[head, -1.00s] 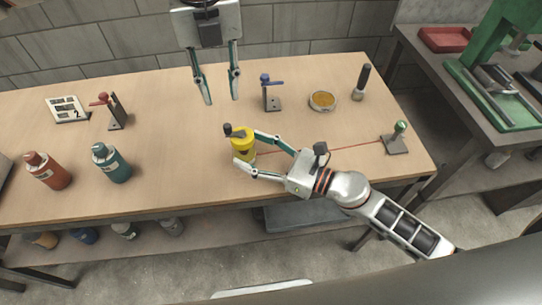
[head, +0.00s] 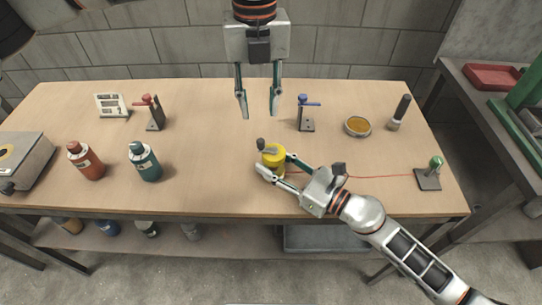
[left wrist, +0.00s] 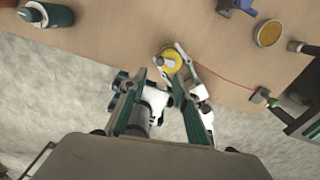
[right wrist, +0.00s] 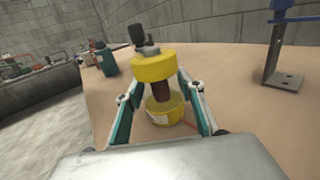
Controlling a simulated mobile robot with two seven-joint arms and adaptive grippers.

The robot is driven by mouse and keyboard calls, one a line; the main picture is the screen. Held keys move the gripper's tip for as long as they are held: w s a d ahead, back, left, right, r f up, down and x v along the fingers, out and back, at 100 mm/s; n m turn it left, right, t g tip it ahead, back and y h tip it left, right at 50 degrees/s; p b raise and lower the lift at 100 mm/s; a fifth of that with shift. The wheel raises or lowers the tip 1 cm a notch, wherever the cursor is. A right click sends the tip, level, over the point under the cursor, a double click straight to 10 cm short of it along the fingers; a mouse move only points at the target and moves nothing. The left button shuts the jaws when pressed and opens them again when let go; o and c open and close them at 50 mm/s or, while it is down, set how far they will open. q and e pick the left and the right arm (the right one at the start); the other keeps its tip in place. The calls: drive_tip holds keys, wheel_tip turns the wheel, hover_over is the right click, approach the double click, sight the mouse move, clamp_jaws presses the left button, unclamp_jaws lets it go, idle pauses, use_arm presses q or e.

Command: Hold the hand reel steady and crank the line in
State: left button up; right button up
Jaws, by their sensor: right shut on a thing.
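The hand reel (head: 277,152) has a yellow top, a brown spool and a yellow lower part (right wrist: 160,112), and stands upright near the table's front. Its crank has a dark knob (right wrist: 136,33) on top, at the left in the right wrist view. My right gripper (head: 272,173) is shut on the reel, one finger on each side. My left gripper (head: 259,112) is open and empty, above and behind the reel. A red line (head: 385,177) runs right from the reel to a stand with a green knob (head: 435,162).
A blue-levered stand (head: 304,113), a dish (head: 357,126) and a dark-handled tool (head: 401,110) are at the back right. A red-levered stand (head: 154,113), a red bottle (head: 86,162) and a teal bottle (head: 145,162) are at left. The table between bottles and reel is clear.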

sight(259, 140)
use_arm(q)
wheel_tip(259, 140, down, 10)
drive_tip(key=n, duration=1.5)
drive_tip(key=shift+a+n, duration=0.15)
drive_tip(key=shift+n, duration=0.25)
clamp_jaws()
